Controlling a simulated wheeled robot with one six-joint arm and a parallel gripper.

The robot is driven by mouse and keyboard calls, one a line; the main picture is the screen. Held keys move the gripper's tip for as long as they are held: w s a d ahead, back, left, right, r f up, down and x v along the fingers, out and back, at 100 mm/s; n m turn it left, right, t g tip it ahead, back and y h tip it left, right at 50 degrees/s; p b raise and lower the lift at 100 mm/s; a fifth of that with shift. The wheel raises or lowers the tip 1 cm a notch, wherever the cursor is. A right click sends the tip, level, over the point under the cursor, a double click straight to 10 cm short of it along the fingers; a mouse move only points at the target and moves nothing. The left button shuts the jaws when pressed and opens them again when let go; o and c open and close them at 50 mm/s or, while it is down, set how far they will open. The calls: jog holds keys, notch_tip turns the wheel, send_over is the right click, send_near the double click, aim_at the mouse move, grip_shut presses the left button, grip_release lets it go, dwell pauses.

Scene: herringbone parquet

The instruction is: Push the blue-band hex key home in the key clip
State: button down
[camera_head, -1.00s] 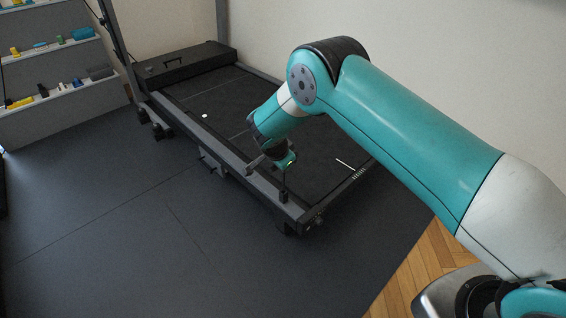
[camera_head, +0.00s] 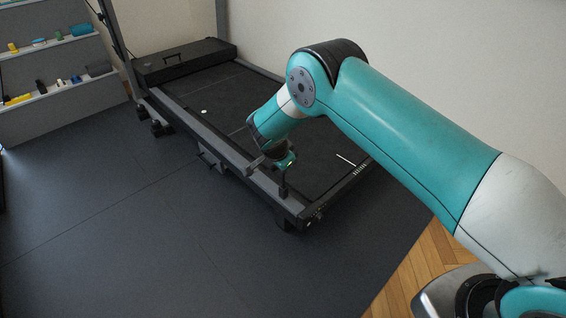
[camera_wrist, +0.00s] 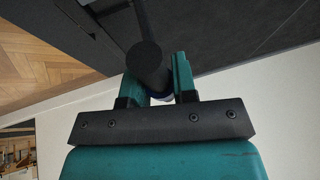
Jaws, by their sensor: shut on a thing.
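The hex key (camera_wrist: 149,63) is black and sits between the teal fingers of my gripper (camera_wrist: 160,82) in the wrist view. Its round dark end faces the camera, and a dark bar runs up from behind it. A bit of its blue band (camera_wrist: 163,98) shows low between the fingers. In the head view my gripper (camera_head: 285,163) is low over the near side rail of the treadmill, with a thin dark piece below it. I cannot make out the key clip for sure, nor whether the key touches it.
The treadmill (camera_head: 235,148) has a dark deck and side rails. A grey shelf (camera_head: 60,98) with small coloured items stands at the far left. A pale wall (camera_head: 430,60) is behind. The dark mat (camera_head: 120,230) in front is clear, with parquet (camera_head: 415,275) at the right.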

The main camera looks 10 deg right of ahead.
jog(key=shift+f+b, duration=1.05)
jog(key=shift+f, duration=0.45)
jog(key=c, duration=0.8)
grip_release()
jog(key=p+v, duration=0.6)
jog(key=v, duration=1.1)
jog(key=shift+r, duration=0.25)
